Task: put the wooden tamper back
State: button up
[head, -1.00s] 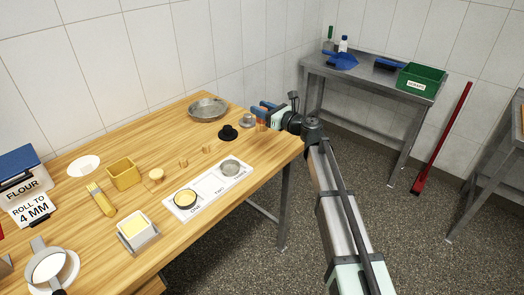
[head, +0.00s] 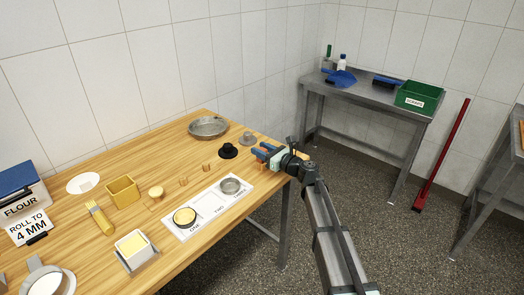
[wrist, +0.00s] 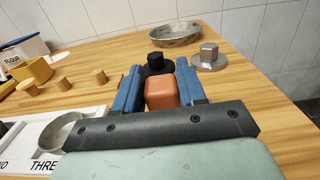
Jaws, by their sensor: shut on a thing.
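My gripper (head: 263,153) has its blue fingers shut on a reddish-brown block with rounded edges, which I take for the wooden tamper (wrist: 160,94). In the wrist view the block sits between the two fingers (wrist: 163,88); its lower part is hidden by the gripper. In the head view my gripper is over the right end of the wooden table, and a little brown shows under it. A black knobbed piece (head: 228,151) and a grey metal piece with a hexagonal knob (head: 247,139) stand behind and left of it. I cannot tell whether the tamper touches the table.
A white card (head: 210,205) bearing round tins lies left of my gripper. Small wooden pegs (head: 206,167) stand behind the card. A metal pan (head: 208,126) is at the back. The wooden table (head: 262,183) has bare wood between the card and my gripper.

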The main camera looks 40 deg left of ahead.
jog(key=shift+f, duration=0.1)
jog(key=o, duration=1.2)
jog(key=shift+f, duration=0.1)
jog(key=d, duration=1.4)
jog(key=shift+s+f, duration=0.2)
jog(key=shift+s, duration=0.2)
